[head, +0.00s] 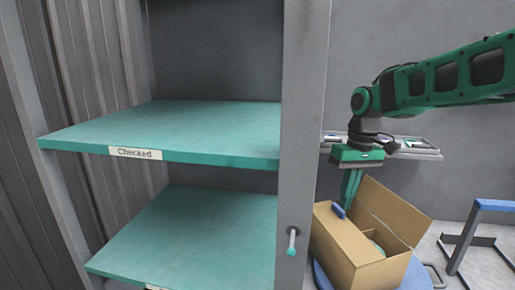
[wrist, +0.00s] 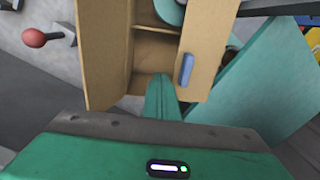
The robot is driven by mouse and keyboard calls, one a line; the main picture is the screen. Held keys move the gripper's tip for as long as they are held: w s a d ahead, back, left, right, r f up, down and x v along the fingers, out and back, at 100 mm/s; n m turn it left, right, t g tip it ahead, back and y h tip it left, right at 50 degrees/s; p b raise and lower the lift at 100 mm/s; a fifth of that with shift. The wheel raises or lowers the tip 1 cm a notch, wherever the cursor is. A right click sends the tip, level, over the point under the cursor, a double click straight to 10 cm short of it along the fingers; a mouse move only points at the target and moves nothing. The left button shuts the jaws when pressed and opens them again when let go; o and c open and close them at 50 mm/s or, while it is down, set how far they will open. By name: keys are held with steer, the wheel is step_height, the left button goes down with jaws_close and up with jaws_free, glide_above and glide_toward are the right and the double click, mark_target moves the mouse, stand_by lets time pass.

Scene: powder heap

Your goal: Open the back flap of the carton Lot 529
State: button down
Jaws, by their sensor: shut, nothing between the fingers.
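The brown carton (head: 333,244) stands at the lower right of the head view; no lot label is readable. Its far flap (head: 393,208) stands raised, leaning outward. The near flap (head: 325,220), bearing a blue tab (head: 338,211), lies across the near part of the top. The wrist view shows the carton's inside between the raised flap (wrist: 104,50) and the flap with the blue tab (wrist: 187,68). My gripper (head: 347,205) is shut and empty, pointing down at the carton's left end, close to the tab. Its fingertips (wrist: 162,80) overlap the opening; contact is unclear.
A grey post (head: 302,130) with a small teal-tipped handle (head: 291,240) stands left of the carton. Teal shelves (head: 190,130) lie beyond it, the upper labelled "Checked" and empty. A tray (head: 418,148) is behind my gripper. A blue-topped frame (head: 495,205) stands at right.

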steer(key=shift+f, duration=1.95)
steer(key=shift+s+a, duration=0.1)
steer(key=shift+a, duration=0.3)
stand_by(0.3)
